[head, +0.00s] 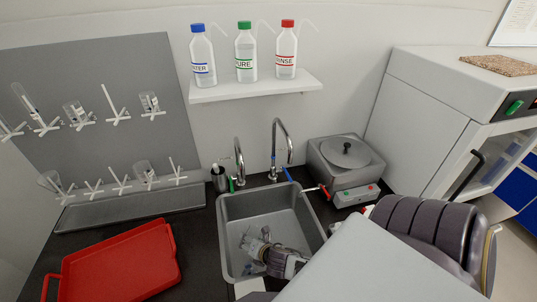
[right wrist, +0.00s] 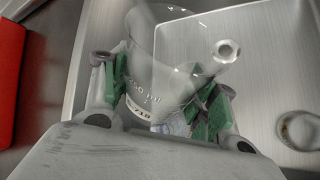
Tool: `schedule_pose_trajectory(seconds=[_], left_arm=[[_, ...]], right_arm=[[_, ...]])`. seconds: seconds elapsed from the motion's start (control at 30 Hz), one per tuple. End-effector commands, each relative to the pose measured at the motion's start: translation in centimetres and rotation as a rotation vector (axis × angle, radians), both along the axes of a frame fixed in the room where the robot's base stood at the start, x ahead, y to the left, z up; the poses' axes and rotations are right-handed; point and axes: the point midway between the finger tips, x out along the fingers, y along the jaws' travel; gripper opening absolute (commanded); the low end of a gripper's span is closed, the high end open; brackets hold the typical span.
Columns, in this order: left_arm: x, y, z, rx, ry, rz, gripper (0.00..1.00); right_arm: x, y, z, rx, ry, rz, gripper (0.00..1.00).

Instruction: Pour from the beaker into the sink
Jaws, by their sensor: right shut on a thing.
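The sink (head: 230,215) is a grey basin set in the dark counter, with two curved taps behind it. My right gripper (head: 262,250) is inside the sink outline, above the basin floor. It is shut on the clear glass beaker; the right wrist view shows the beaker (right wrist: 145,85) with white volume marks between the green finger pads (right wrist: 168,95). In that view the sink floor (right wrist: 270,70) lies behind it. In the head view the beaker is small and hard to make out, so its tilt and contents cannot be told. My left gripper is not in view.
A red tray (head: 120,268) lies left of the sink. A grey drying rack (head: 95,95) with glassware stands on the left wall. A shelf (head: 255,89) holds three wash bottles. A lidded metal bath (head: 345,160) and a white cabinet machine (head: 425,110) stand at right.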

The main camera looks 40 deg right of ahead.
Motion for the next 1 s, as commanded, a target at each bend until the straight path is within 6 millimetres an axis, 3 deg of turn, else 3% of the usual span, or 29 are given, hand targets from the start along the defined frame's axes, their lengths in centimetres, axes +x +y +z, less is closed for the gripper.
schedule_pose_trajectory(seconds=[0.3,1.0], left_arm=[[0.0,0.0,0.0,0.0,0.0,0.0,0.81],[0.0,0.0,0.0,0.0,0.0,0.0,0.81]], right_arm=[[0.0,0.3,1.4,-0.101,-0.008,0.0,0.31],[-0.1,1.8,2.7,-0.308,-0.02,0.001,0.31]])
